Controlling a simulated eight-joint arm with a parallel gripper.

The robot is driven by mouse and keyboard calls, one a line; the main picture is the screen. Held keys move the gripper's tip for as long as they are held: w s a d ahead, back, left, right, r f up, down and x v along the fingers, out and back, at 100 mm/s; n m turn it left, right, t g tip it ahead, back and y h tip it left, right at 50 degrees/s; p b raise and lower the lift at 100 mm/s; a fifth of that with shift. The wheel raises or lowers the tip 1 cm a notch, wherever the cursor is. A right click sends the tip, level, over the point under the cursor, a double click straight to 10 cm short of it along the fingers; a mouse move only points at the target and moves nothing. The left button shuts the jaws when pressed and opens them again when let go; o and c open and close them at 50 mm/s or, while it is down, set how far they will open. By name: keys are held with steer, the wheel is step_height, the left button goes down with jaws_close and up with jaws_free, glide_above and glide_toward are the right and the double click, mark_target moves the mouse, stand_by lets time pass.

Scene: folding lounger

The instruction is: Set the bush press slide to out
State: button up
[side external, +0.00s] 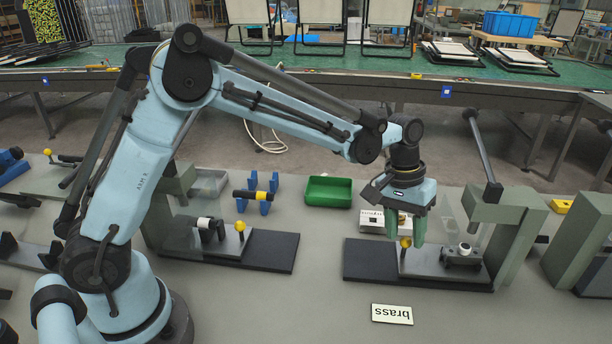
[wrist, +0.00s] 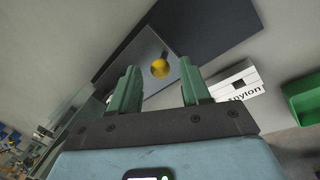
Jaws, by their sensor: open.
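The right-hand bush press (side external: 510,222) is a green frame with a dark lever, standing on a dark base (side external: 368,262). Its slide is a grey plate (side external: 425,264) lying on that base and reaching left out of the frame. The slide carries a dark holder with a white ring (side external: 463,251) and has a yellow knob (side external: 405,243) at its left end. My gripper (side external: 406,237) points down with its green fingers open at the knob. In the wrist view the knob (wrist: 160,68) shows in the gap between the fingers (wrist: 158,78). I cannot tell whether either finger touches it.
A similar press with its own yellow knob (side external: 240,227) stands to the left. A white "nylon" box (side external: 371,221) stands just behind my gripper, with a green bin (side external: 329,191) further back left. A "brass" card (side external: 392,314) lies in front. The bench around the card is clear.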

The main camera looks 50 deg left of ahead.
mark_target(405, 238)
steer(key=shift+d+f, duration=0.15)
steer(key=shift+f, duration=0.65)
steer(key=shift+d+f, duration=0.15)
steer(key=shift+f, duration=0.6)
jaws_close()
